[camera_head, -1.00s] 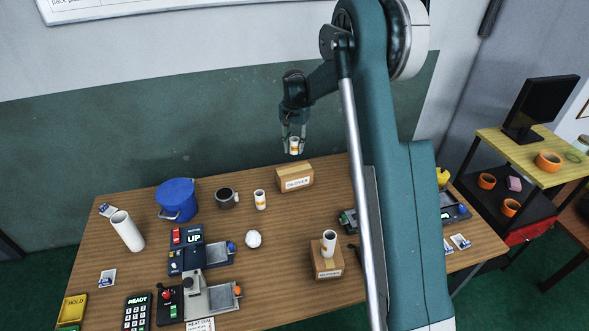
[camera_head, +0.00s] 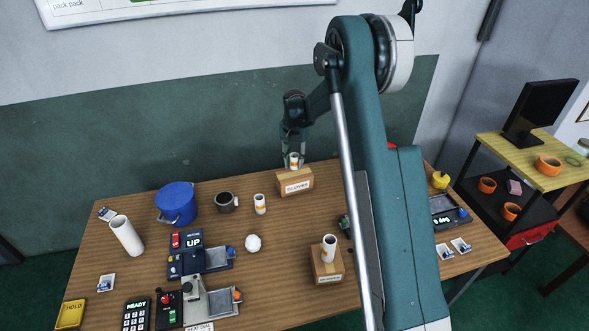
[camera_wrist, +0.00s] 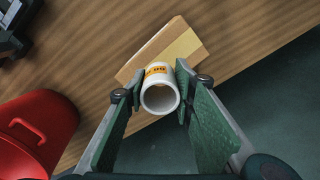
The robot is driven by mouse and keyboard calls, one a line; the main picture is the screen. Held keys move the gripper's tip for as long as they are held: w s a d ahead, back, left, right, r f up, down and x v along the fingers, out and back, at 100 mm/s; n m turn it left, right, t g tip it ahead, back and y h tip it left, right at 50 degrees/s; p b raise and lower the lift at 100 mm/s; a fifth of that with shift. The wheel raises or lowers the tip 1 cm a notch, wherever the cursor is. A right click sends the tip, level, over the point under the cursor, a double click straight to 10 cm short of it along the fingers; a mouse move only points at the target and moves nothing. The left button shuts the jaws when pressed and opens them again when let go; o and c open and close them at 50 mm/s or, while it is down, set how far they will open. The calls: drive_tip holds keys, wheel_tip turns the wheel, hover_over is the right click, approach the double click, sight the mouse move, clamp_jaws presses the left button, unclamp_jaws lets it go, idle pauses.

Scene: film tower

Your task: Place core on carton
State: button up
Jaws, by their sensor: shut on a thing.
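My gripper (camera_head: 294,160) is shut on a short white core (camera_wrist: 160,94) with an orange-yellow label. In the wrist view the core is held between the two green fingers, its open end toward the camera. The carton labelled gloves (camera_head: 294,181) stands near the back edge of the table. In the head view the core is just above the carton's top or at it; I cannot tell whether they touch. In the wrist view the carton (camera_wrist: 186,45) lies behind the core, partly hidden by it.
Another carton (camera_head: 327,273) with a white tube (camera_head: 329,247) on top stands nearer. A similar labelled core (camera_head: 260,204), a dark mug (camera_head: 227,201) and a blue pot (camera_head: 177,204) are to the left. A red bin (camera_wrist: 38,130) shows in the wrist view.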

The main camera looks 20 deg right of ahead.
sight(294, 174)
drive_tip(key=shift+f, duration=0.1)
drive_tip(key=shift+f, duration=1.75)
drive_tip(key=shift+f, duration=0.15)
drive_tip(key=o, duration=0.9)
wheel_tip(294, 174, up, 12)
drive_tip(key=shift+r, duration=0.15)
drive_tip(key=shift+r, duration=0.15)
